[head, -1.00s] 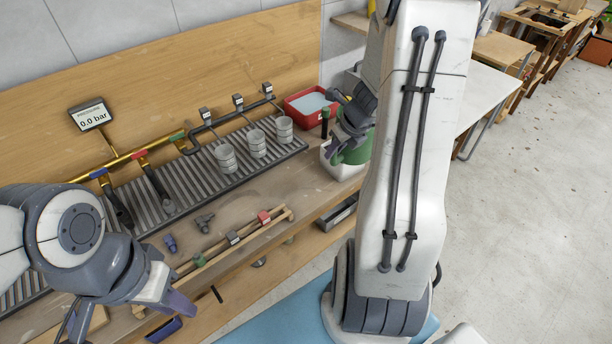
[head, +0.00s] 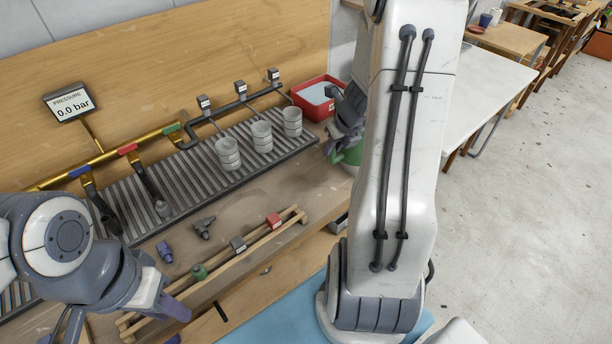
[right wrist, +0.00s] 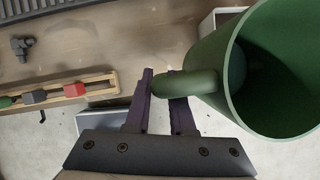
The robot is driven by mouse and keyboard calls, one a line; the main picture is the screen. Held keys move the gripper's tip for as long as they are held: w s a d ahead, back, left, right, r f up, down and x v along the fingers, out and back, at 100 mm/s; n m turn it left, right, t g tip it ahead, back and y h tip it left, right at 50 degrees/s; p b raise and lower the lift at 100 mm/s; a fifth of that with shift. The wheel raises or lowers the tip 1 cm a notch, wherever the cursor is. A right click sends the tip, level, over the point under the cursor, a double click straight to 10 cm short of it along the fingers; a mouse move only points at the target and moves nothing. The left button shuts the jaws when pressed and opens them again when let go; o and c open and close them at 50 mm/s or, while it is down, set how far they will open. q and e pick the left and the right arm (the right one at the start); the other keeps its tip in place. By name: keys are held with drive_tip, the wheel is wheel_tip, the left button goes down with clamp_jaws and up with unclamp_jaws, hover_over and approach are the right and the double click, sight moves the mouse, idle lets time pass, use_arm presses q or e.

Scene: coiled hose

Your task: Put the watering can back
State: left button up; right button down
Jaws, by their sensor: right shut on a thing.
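The green watering can (right wrist: 209,57) fills the upper right of the right wrist view, its open top facing the camera. In the head view only a small part of the can (head: 352,155) shows, beside my arm. My right gripper (right wrist: 163,82) is shut on the can's handle; its purple fingers lie either side of it. In the head view this gripper (head: 343,122) is mostly hidden by my right arm. My left gripper (head: 178,306) is low over the bench front, with purple fingers; its opening is unclear.
A red tray (head: 318,98) stands at the back right. Grey cups (head: 262,137) stand on the slatted drain. A wooden rack (head: 235,258) with coloured pieces lies along the bench front. A white-edged box (right wrist: 214,20) is behind the can. A white table (head: 487,82) is right.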

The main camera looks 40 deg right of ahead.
drive_tip(key=w+a+f+b, duration=0.6)
drive_tip(key=w+a+f, duration=0.1)
drive_tip(key=f, duration=0.3)
drive_tip(key=shift+w+f, duration=0.1)
drive_tip(key=shift+f, duration=0.15)
drive_tip(key=c, duration=0.8)
unclamp_jaws()
drive_tip(key=shift+o, duration=0.2)
